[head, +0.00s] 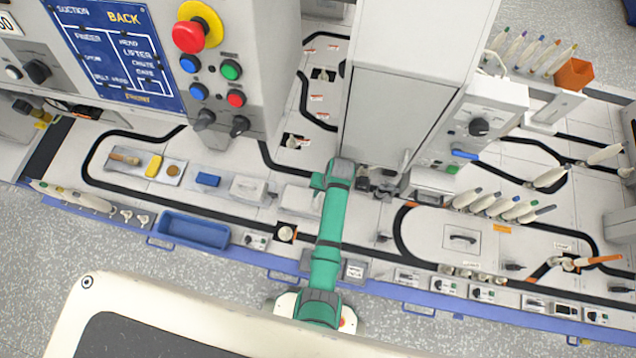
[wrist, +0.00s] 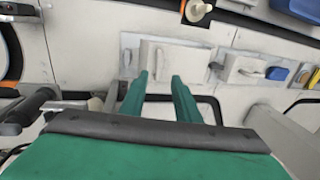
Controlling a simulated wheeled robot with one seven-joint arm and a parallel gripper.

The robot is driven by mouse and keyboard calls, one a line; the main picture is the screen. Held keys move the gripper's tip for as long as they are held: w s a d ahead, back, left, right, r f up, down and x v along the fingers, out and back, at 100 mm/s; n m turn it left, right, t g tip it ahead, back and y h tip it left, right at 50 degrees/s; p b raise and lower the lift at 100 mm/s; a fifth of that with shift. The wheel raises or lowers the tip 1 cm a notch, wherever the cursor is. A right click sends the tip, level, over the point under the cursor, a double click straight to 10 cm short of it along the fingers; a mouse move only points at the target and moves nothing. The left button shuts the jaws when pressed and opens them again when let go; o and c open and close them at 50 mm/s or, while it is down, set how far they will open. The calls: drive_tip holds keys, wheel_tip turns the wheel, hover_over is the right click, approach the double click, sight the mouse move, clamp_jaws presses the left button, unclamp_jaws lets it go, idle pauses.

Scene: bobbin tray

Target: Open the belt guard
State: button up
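My gripper (wrist: 159,77) is open, its two green fingers apart. In the wrist view the fingertips lie in front of a white cover with a small raised handle (wrist: 160,62), and the handle shows between them. I cannot tell the height gap or any contact. In the head view this white cover (head: 299,200) lies just left of my green arm, which hides my fingertips. A second white cover with a handle (head: 248,189) sits left of it and also shows in the wrist view (wrist: 252,70). No label shows which one is the belt guard.
A blue block (head: 208,180) and a tray of small parts (head: 122,163) lie further left. A blue bin (head: 193,230) is at the front edge. A tall grey cabinet (head: 390,115) stands behind my arm. A button panel (head: 215,70) rises at the back left.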

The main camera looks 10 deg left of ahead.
sight(317, 202)
drive_tip(key=f, duration=0.3)
drive_tip(key=a+f, duration=0.1)
drive_tip(key=f, duration=0.4)
drive_tip(key=shift+a+f, duration=0.35)
clamp_jaws()
